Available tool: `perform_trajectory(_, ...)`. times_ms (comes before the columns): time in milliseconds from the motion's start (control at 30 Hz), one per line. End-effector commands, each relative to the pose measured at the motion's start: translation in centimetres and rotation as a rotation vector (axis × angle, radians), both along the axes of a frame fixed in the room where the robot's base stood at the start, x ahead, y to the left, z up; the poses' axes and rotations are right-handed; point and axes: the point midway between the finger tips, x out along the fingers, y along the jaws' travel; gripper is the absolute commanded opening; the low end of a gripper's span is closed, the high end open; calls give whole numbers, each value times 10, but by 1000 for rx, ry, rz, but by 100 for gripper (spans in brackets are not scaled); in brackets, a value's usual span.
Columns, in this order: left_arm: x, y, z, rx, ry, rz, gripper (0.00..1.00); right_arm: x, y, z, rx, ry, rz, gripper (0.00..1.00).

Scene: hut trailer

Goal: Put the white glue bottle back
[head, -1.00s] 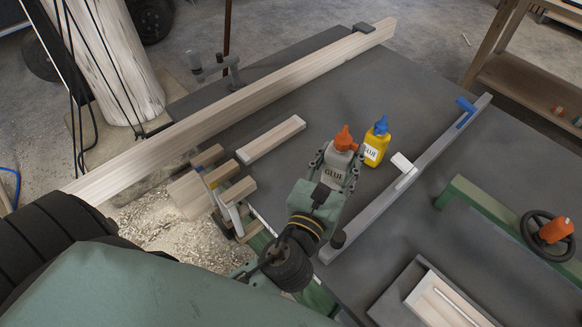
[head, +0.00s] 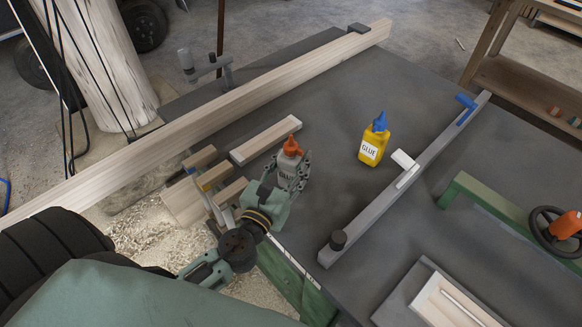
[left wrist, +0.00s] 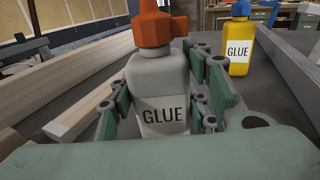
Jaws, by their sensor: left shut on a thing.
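The white glue bottle (head: 289,165) has an orange cap and stands upright between the fingers of my left gripper (head: 291,181). My left gripper is shut on it, near the front left part of the dark bench top (head: 320,195). In the left wrist view the white bottle (left wrist: 158,95) fills the middle, with a finger on each side. Whether its base touches the bench is hidden by the gripper. A yellow glue bottle (head: 373,143) with a blue cap stands to the right on the bench; it also shows in the left wrist view (left wrist: 239,47). My right gripper is not in view.
A short wood strip (head: 265,140) lies just behind the white bottle. A long beam (head: 200,110) crosses the back left. A grey bar clamp (head: 400,185) lies to the right, and a wooden tray (head: 450,300) at the front right. The bench between gripper and clamp is clear.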

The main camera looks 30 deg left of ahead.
Motion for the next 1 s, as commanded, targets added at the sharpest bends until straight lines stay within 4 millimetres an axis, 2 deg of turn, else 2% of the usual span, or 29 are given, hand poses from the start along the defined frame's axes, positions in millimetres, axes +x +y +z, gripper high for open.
perform_trajectory(367,0,0,-4,-1,-3,0,1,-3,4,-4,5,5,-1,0)
perform_trajectory(400,0,0,-3,-1,-1,0,47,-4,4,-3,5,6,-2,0)
perform_trajectory(600,0,0,-3,-1,-1,0,63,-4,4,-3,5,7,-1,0)
perform_trajectory(1000,-4,-1,-2,-1,1,0,63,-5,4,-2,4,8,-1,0)
